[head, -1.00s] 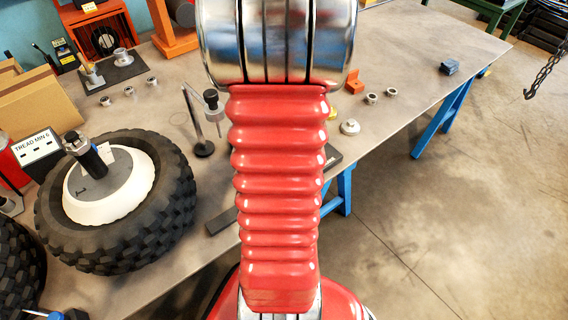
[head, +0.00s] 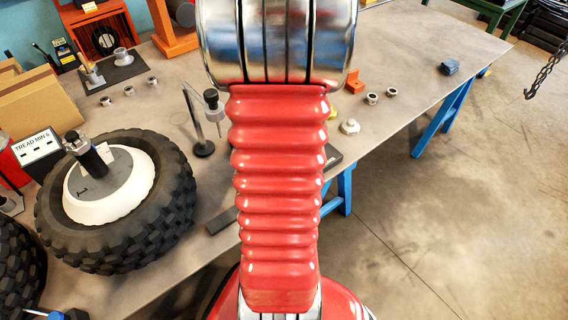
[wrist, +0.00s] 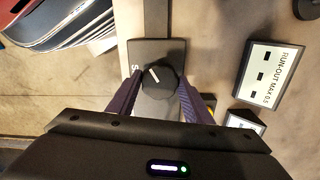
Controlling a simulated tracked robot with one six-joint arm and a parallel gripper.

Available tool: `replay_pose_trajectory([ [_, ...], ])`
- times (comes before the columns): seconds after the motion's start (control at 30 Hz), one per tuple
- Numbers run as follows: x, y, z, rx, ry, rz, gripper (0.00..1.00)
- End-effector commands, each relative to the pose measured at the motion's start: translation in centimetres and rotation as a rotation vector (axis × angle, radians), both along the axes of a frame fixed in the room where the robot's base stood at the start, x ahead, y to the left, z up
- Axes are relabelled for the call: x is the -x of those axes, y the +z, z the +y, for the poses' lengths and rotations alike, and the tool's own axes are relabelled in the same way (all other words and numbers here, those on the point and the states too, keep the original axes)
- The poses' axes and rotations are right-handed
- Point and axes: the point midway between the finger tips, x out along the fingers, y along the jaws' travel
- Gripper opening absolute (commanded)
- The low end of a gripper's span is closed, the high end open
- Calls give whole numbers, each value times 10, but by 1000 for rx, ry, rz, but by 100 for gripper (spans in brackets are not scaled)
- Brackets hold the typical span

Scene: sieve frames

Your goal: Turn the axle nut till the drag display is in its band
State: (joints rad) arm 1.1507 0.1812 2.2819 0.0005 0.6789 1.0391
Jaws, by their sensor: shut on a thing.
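The white line slants toward the upper left. A grey block or plate with part of a letter shows behind the nut. My gripper is hidden behind my own arm in the head view. I cannot make out a drag display or a reading in either view.
A sign reading RUN-OUT MAX 0.5 (wrist: 270,76) stands right of the nut, with a smaller white card (wrist: 246,123) below it. In the head view a knobbly tyre (head: 120,235) lies at left on the grey bench (head: 425,75). A thin stand (head: 203,148) is beside my arm.

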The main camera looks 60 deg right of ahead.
Motion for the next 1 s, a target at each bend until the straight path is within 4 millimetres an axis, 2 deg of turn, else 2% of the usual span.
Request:
replay_pose_trajectory([
  [0.37,0,0,0,2,223,0,23],
  [1.0,1,1,0,2,808,0,23],
])
